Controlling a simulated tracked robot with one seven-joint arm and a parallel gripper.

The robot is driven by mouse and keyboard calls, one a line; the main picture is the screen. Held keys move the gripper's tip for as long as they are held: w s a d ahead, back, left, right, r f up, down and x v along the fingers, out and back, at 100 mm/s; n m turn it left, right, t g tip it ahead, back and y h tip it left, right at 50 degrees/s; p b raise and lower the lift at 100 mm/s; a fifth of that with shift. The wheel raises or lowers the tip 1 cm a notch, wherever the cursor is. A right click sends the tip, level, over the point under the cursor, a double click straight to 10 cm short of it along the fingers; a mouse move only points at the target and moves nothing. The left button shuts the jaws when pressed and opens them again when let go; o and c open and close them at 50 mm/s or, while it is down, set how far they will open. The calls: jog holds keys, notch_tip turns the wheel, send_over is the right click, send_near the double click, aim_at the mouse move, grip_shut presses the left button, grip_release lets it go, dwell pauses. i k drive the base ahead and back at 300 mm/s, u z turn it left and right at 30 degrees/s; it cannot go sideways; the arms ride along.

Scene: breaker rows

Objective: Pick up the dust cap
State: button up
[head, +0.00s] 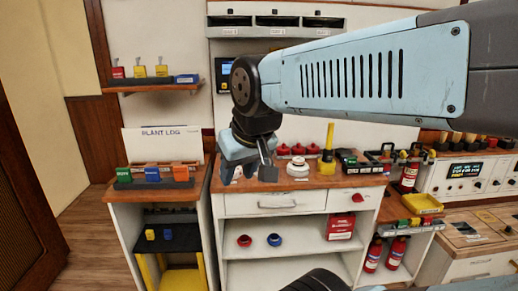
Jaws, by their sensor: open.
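A white round piece (298,168), low and disc-like, sits on the wooden top of the middle cabinet (325,182). It may be the dust cap, but I cannot tell for certain. Several red rounded pieces (298,150) stand in a row just behind it. My gripper (248,176) points down over the left part of the same top, left of the white piece and apart from it. My wrist and gripper hide part of the top's back left.
A yellow upright tool (328,142) and a black-and-green box (352,160) stand right of the white piece. A plant log board (162,144) and coloured blocks (152,174) are at left. Red (245,240) and blue (274,239) rings lie on the shelf below.

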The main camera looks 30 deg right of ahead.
aim_at(298, 150)
jog(key=u, duration=0.05)
jog(key=i, duration=0.7)
jog(key=z, duration=0.65)
jog(key=i, duration=0.5)
jog(key=u, duration=0.1)
